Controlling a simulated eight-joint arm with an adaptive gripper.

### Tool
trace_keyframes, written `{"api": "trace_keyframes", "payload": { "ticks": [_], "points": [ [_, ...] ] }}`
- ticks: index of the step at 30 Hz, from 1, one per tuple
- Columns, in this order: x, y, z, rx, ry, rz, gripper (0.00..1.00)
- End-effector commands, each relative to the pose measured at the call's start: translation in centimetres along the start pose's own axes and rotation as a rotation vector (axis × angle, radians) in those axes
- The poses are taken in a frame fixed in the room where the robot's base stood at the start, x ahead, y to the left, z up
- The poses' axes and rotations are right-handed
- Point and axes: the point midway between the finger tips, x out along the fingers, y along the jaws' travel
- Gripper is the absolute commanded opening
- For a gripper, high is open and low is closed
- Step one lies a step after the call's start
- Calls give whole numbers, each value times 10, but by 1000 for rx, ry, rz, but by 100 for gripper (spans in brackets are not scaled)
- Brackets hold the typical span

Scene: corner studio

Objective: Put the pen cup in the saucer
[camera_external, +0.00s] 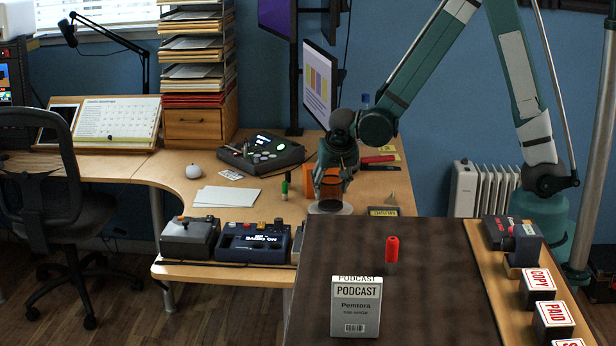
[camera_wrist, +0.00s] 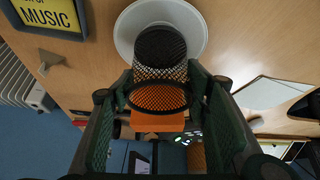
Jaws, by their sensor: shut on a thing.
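The pen cup (camera_wrist: 160,72), a dark mesh cylinder, sits between the two fingers of my gripper (camera_wrist: 162,88) in the wrist view. My gripper is shut on it. The cup's open rim faces the camera, and its far end overlaps the white round saucer (camera_wrist: 192,22). In the external view my gripper (camera_external: 330,184) points down right over the saucer (camera_external: 330,208) on the desk, and its fingers largely hide the cup. I cannot tell whether the cup's base touches the saucer.
An orange object (camera_external: 308,178) stands close behind my gripper. A green marker (camera_external: 284,186) stands to the left, near white paper (camera_external: 226,196). A yellow-labelled MUSIC block (camera_wrist: 48,14) lies near the saucer. A dark table (camera_external: 440,285) in front holds a podcast box (camera_external: 356,306) and a red object (camera_external: 392,249).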

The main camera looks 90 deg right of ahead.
Motion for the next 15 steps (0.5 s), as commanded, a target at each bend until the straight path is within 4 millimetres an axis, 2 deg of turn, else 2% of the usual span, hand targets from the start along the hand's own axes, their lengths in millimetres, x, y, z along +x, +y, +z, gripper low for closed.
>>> {"api": "trace_keyframes", "payload": {
  "ticks": [6, 15],
  "points": [
    [15, 0, 8, 0, 0, 0, 33],
    [15, 0, 9, 0, 0, 0, 33]
  ]
}}
